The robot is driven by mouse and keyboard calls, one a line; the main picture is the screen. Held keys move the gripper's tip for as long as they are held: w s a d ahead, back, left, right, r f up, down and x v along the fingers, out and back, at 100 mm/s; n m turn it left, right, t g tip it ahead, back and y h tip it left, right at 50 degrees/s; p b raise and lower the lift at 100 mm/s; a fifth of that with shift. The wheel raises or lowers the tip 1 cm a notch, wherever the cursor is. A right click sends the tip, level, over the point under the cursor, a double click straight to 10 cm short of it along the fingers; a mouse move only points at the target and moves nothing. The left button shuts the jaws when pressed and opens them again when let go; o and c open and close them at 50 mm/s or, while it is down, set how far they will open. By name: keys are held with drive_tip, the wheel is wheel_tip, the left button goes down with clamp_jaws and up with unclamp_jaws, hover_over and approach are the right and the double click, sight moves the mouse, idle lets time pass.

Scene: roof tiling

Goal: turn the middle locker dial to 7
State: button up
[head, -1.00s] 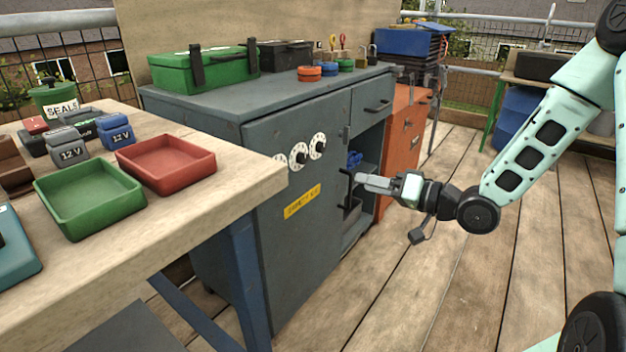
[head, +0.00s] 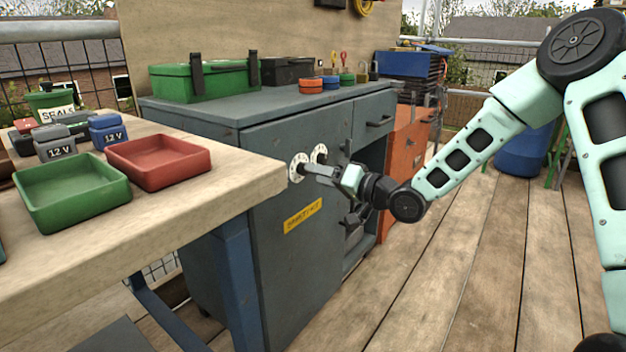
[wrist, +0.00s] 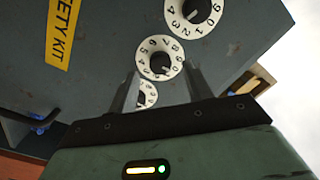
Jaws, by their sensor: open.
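The grey locker door (head: 290,255) carries white numbered dials with dark knobs. The middle dial (head: 295,172) is just beyond my fingertips in the head view. The right dial (head: 319,152) is partly covered by my gripper, and the left dial is hidden behind the bench corner. In the wrist view the middle dial (wrist: 160,44) shows between and ahead of my fingers, with one dial (wrist: 174,18) above it and another (wrist: 148,91) low between the fingers. My gripper (head: 306,172) is open, facing the door; contact with the knob is unclear. The dial's setting is too small to read.
A wooden bench (head: 225,195) with a red tray (head: 158,178) and a green tray (head: 70,212) juts close on the left. An open shelf bay and black handle (head: 354,216) lie right of the door. Plank floor (head: 460,280) is clear in front.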

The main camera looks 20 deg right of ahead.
drive_tip(key=shift+x, duration=1.3)
drive_tip(key=c, duration=1)
drive_tip(key=shift+n, duration=0.4)
drive_tip(key=shift+d+n+h+b, duration=0.1)
drive_tip(key=shift+n+h+b, duration=0.25)
drive_tip(key=shift+n+b, duration=3.4)
drive_tip(key=shift+n+h+b, duration=0.35)
drive_tip(key=shift+n+b, duration=0.95)
drive_tip(key=shift+n, duration=4.85)
